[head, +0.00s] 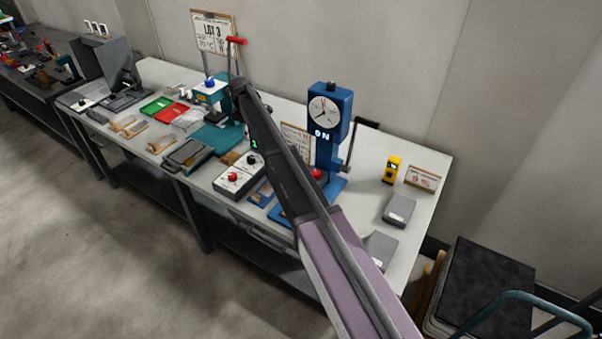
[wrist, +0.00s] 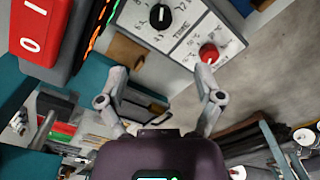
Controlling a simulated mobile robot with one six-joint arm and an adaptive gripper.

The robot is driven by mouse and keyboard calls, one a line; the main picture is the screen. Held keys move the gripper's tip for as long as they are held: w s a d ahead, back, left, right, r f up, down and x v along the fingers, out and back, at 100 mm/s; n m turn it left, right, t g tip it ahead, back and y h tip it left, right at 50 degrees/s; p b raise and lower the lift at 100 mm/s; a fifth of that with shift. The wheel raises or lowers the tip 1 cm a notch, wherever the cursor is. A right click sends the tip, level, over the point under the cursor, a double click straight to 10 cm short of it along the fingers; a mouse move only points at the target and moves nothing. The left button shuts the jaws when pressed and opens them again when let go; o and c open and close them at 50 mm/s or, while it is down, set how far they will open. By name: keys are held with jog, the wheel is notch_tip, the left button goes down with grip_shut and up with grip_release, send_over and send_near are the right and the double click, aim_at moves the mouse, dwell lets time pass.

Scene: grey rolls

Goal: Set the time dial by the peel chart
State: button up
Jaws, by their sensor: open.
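My gripper (wrist: 162,72) is open and empty in the wrist view, its two fingers spread apart. Beyond the fingertips is a white control box (wrist: 192,30) with a black dial (wrist: 160,16), a red knob (wrist: 208,53) and the printed word TIME between them. The red knob appears close to the right fingertip; I cannot tell whether they touch. In the head view the control box (head: 228,183) stands near the table's front edge, and my arm crosses in front of the table. A board (head: 296,134) behind my arm is partly hidden, and its text is unreadable.
A blue press with a round gauge (head: 324,111) stands right of my arm. A teal press (head: 209,92) stands behind left, below a LOT 3 board (head: 212,32). A red switch block (wrist: 40,30) is close at left in the wrist view. Trays and grey blocks crowd the table.

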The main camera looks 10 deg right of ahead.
jog(key=s+d+f+m+b, duration=0.2)
jog(key=s+d+m, duration=0.3)
jog(key=s+d, duration=0.4)
jog(key=s+d+f+m+b, duration=0.2)
jog(key=s+d+m, duration=0.3)
jog(key=s+d, duration=0.4)
jog(key=shift+s+d+f+b, duration=0.2)
jog(key=shift+s+b, duration=0.25)
jog(key=shift+s, duration=1.55)
jog(key=s+d+m, duration=0.4)
jog(key=s, duration=0.6)
jog(key=s+d+m, duration=0.4)
jog(key=s+d, duration=0.1)
jog(key=s, duration=0.4)
jog(key=shift+s, duration=0.35)
jog(key=shift+a, duration=0.1)
